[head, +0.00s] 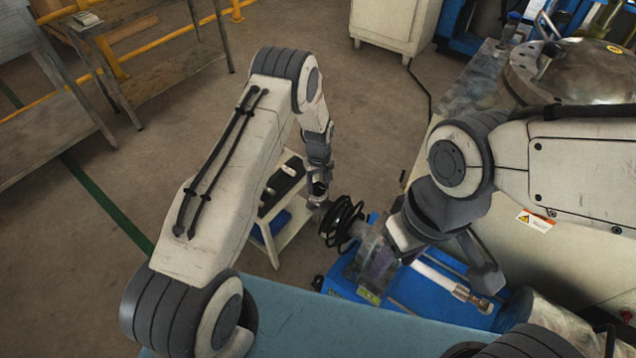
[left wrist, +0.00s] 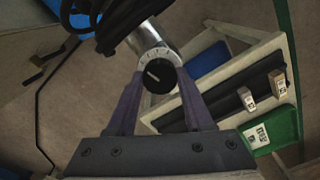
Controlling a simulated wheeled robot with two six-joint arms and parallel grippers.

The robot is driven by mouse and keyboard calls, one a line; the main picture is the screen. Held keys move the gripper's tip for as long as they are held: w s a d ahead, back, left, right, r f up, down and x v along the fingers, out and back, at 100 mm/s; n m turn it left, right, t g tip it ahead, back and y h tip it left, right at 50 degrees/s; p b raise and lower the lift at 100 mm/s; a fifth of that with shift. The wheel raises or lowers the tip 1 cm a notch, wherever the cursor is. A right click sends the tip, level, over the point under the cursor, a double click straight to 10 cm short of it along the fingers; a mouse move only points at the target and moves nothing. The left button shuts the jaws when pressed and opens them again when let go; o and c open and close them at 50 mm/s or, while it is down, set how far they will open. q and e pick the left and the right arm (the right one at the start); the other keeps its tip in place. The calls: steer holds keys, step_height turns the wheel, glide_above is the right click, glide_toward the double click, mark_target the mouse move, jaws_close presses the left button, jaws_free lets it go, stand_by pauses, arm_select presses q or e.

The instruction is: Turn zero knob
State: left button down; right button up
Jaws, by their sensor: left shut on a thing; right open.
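The zero knob (left wrist: 157,75) is a round black knob with a white pointer line. It sits on a silver dial plate with dark marks, at the end of a metal cylinder (left wrist: 152,36). In the left wrist view my left gripper (left wrist: 159,80) has its two dark fingers on either side of the knob, shut on it. In the head view my left gripper (head: 318,191) is at the left end of this assembly, and the knob is hidden there. My right gripper (head: 437,258) is open above the blue machine, near the assembly's other end.
Black coiled cable (head: 342,222) surrounds the cylinder close to my left gripper. A blue machine (head: 340,283) with a white tube lies below. A small white cart (head: 283,237) with dark items stands behind. A steel round lid (head: 583,68) is at upper right.

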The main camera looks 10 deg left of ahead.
mark_target(319, 186)
arm_select(q)
steer(key=shift+w+r+m, duration=0.1)
steer(key=shift+w+m, duration=0.05)
steer(key=shift+m, duration=1.05)
steer(key=shift+c, duration=1.4)
jaws_free()
steer(key=shift+a, duration=0.1)
step_height(319, 186, up, 10)
steer(key=p, duration=0.2)
steer(key=shift+r+p, duration=0.2)
steer(key=shift+p, duration=0.1)
